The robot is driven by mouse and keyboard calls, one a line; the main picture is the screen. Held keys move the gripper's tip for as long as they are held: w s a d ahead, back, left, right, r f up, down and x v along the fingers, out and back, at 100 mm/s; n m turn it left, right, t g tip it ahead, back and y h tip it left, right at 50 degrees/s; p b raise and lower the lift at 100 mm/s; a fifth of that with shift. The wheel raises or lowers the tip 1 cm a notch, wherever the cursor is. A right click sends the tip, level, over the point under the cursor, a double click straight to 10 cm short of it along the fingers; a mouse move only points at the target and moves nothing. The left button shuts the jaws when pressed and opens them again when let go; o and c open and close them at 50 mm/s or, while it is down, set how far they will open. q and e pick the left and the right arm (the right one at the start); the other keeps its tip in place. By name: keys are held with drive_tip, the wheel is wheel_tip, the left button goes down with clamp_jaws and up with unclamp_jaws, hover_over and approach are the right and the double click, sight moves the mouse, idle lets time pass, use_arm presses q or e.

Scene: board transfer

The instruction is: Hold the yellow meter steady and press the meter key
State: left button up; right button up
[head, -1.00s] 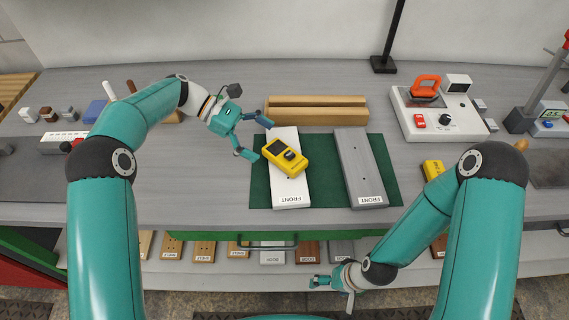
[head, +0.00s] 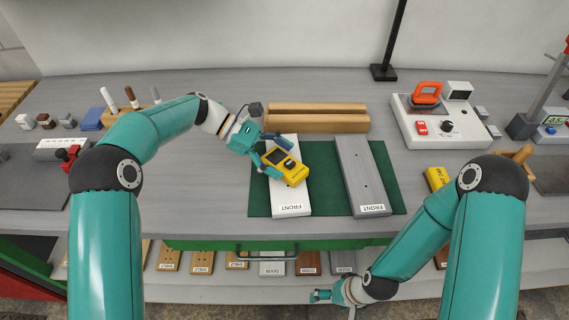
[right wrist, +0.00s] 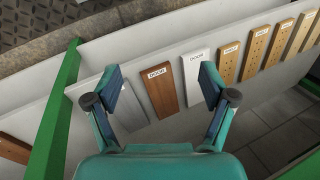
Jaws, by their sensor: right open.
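The yellow meter (head: 294,176), with a dark screen and a dark key area, lies at a slant over the white board (head: 291,209) marked FRONT. My left gripper (head: 277,155) is at the meter's upper left end, one finger on each side. Whether the fingers touch or squeeze it cannot be told. My right gripper (head: 322,296) is low in front of the bench, far from the meter. In the right wrist view (right wrist: 160,80) its fingers are apart with nothing between them.
A grey board (head: 360,180) marked FRONT lies beside the white one on the green mat (head: 326,203). Wooden bars (head: 318,117) lie behind. A white device with an orange handle (head: 428,92) stands right. Below the bench, a shelf holds several labelled boards (right wrist: 162,90).

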use_arm(q)
drive_tip(key=shift+f, duration=0.1)
drive_tip(key=c, duration=0.6)
drive_tip(key=shift+c, duration=0.2)
use_arm(e)
clamp_jaws()
use_arm(q)
drive_tip(key=shift+f, duration=0.1)
idle(0.8)
